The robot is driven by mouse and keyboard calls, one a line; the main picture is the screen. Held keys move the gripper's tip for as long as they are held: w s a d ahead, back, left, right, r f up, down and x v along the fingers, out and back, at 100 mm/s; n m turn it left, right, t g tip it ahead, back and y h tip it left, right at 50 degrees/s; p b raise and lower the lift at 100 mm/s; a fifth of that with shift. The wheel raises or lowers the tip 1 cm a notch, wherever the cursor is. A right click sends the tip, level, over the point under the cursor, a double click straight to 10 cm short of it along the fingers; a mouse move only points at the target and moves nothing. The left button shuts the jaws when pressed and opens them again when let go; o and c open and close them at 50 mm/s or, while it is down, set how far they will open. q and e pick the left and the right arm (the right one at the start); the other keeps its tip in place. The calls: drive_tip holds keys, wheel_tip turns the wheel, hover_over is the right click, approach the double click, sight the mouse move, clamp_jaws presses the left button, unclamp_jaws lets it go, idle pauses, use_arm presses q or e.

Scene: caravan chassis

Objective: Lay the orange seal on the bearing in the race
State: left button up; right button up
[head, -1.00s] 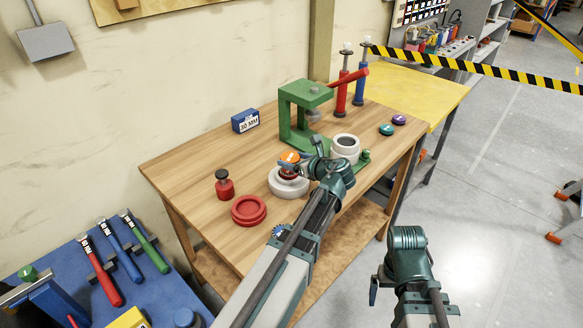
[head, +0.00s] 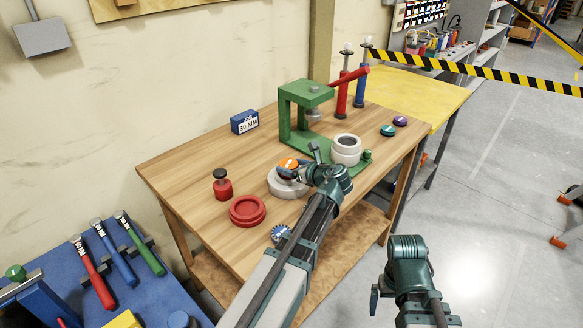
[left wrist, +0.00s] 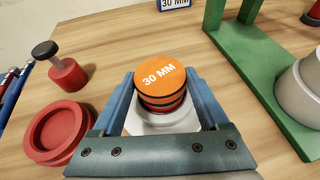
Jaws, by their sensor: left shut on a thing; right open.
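The orange seal (left wrist: 163,80), marked "30 MM", is a disc with a dark side. My left gripper (left wrist: 163,98) is shut on it, one finger on each side. In the head view, the orange seal (head: 289,163) shows just above the pale round race (head: 283,187) on the wooden bench. The wrist view shows a red band below the seal and the pale race (left wrist: 160,122) under that. The fingers and seal hide most of the bearing, and I cannot tell whether the seal touches it. My right gripper (head: 375,298) is open and empty, off the bench's front.
A red dish (head: 248,211) and a red black-knobbed piece (head: 222,185) lie left of the race. A green press (head: 300,110) stands behind, with pale rings (head: 346,149) on its base.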

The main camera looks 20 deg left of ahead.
use_arm(q)
drive_tip(key=o, duration=1.2)
drive_tip(key=shift+o, duration=0.2)
drive_tip(key=shift+r, duration=0.1)
drive_tip(key=shift+s+d+r+p, duration=0.15)
drive_tip(key=shift+d+r+p, duration=0.15)
drive_tip(key=shift+p, duration=0.2)
drive_tip(key=p+v, duration=0.4)
drive_tip(key=v, duration=0.7)
drive_tip(key=shift+f, duration=0.15)
